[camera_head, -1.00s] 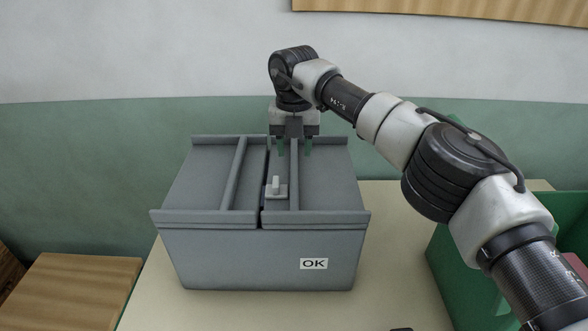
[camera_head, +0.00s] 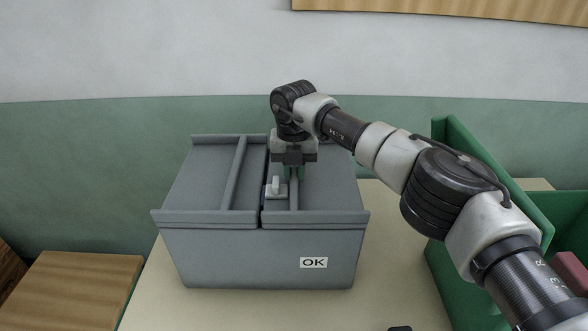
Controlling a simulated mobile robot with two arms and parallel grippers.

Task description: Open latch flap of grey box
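The grey box (camera_head: 235,255) stands on the table with both lid flaps lying closed. It has an "OK" label on its front. A small light-grey latch (camera_head: 275,186) sits on the right flap (camera_head: 325,195), beside the gap between the flaps. My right gripper (camera_head: 294,176) points down over the right flap, at its raised rib, just right of and behind the latch. My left gripper does not show.
A green crate (camera_head: 440,270) with something red inside (camera_head: 570,272) stands at the right, partly behind my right arm. The beige table (camera_head: 395,260) is clear between box and crate. A wooden surface (camera_head: 80,285) lies at the left.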

